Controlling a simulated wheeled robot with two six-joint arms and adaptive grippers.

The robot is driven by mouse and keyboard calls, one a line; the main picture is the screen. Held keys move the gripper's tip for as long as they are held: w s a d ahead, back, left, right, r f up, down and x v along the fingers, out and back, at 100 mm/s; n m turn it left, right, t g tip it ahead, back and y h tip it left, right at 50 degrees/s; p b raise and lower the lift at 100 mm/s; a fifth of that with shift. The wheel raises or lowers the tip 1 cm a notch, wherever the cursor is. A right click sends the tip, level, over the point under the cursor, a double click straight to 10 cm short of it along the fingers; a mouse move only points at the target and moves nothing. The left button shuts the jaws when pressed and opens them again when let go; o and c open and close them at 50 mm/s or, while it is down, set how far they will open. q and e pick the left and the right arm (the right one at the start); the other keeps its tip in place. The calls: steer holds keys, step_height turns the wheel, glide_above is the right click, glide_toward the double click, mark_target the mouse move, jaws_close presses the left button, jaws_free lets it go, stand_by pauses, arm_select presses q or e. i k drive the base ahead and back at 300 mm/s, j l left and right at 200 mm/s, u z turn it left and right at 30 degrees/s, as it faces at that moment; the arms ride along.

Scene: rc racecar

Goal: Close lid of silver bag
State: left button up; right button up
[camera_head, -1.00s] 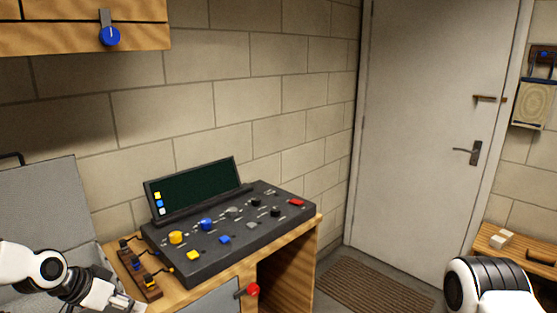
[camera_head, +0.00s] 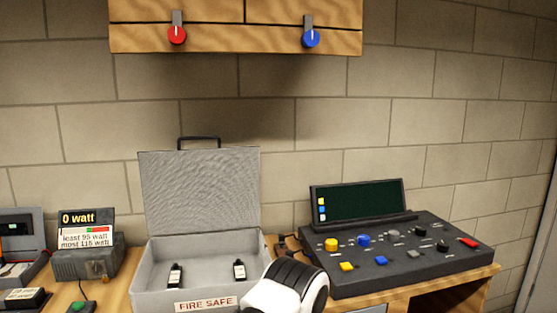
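The silver bag (camera_head: 162,275) is a grey box labelled "FIRE SAFE" on the wooden bench, left of the middle. Its lid (camera_head: 200,190) stands open, upright at the back, with a dark handle (camera_head: 199,140) on its top edge. Two small black items (camera_head: 239,269) show inside the box. A white and black link of my arm is in front of the box's right front corner and hides part of it. Neither gripper's fingers are in view.
A dark control console (camera_head: 395,261) with coloured knobs and a screen stands right of the box. A "0 watt" meter (camera_head: 88,262) stands to the left. A wooden cabinet (camera_head: 240,30) with red and blue knobs hangs above. The wall behind is plain block.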

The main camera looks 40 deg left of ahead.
mark_target(195, 190)
steer(key=u, duration=1.75)
steer(key=i+l, duration=0.05)
